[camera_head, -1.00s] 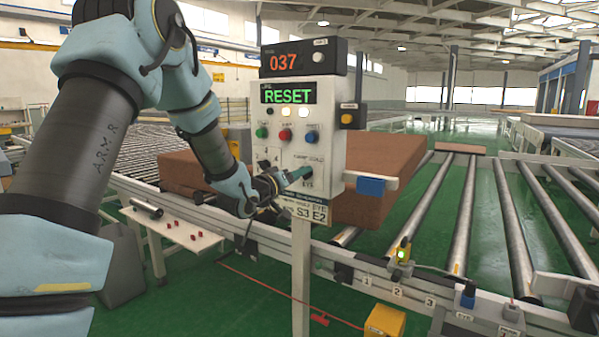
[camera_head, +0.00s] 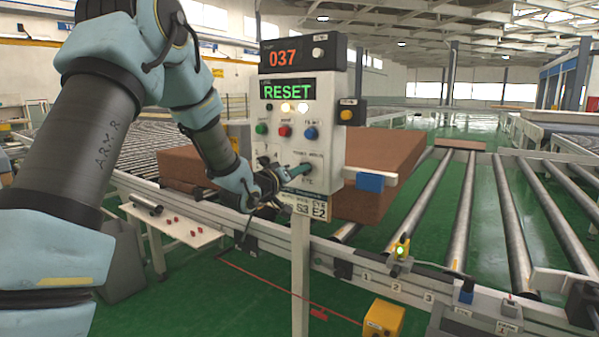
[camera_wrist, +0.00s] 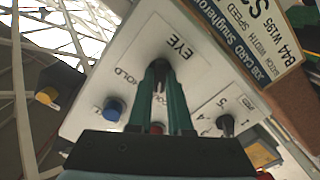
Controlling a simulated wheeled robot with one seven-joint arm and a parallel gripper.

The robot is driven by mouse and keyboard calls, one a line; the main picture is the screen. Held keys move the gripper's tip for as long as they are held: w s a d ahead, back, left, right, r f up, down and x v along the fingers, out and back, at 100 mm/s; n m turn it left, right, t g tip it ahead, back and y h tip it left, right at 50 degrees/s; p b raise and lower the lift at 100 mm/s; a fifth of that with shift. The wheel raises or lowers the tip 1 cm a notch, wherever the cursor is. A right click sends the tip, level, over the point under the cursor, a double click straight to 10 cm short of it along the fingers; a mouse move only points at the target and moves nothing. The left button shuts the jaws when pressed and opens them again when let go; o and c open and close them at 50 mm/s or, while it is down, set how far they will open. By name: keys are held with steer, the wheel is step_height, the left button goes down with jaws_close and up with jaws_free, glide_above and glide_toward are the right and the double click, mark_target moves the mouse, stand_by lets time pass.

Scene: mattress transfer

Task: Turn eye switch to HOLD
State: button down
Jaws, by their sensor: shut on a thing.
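The white control box (camera_head: 330,145) stands on a post and shows a green RESET display (camera_head: 287,91). My gripper (camera_head: 298,172) is at the lower part of its front face. In the wrist view my gripper's green fingers (camera_wrist: 162,85) are closed around the black knob of the eye switch (camera_wrist: 158,66), beside the EYE label (camera_wrist: 182,48). The word HOLD is printed to the left of the knob in that view. The fingers hide part of the lettering, and I cannot tell the knob's exact setting.
Green, red and blue buttons (camera_head: 310,132) sit above the gripper, and a yellow one (camera_head: 347,115) is on the side. Another black knob (camera_wrist: 226,124) is close to the fingers. Brown mattress blocks (camera_head: 375,160) and conveyor rollers (camera_head: 470,210) lie behind the box.

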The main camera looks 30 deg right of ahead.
steer(key=shift+b, duration=0.35)
steer(key=shift+m+b, duration=6.9)
steer(key=shift+b, duration=1.45)
steer(key=c, duration=0.8)
jaws_free()
steer(key=shift+c, duration=0.2)
steer(key=shift+s+a, duration=0.1)
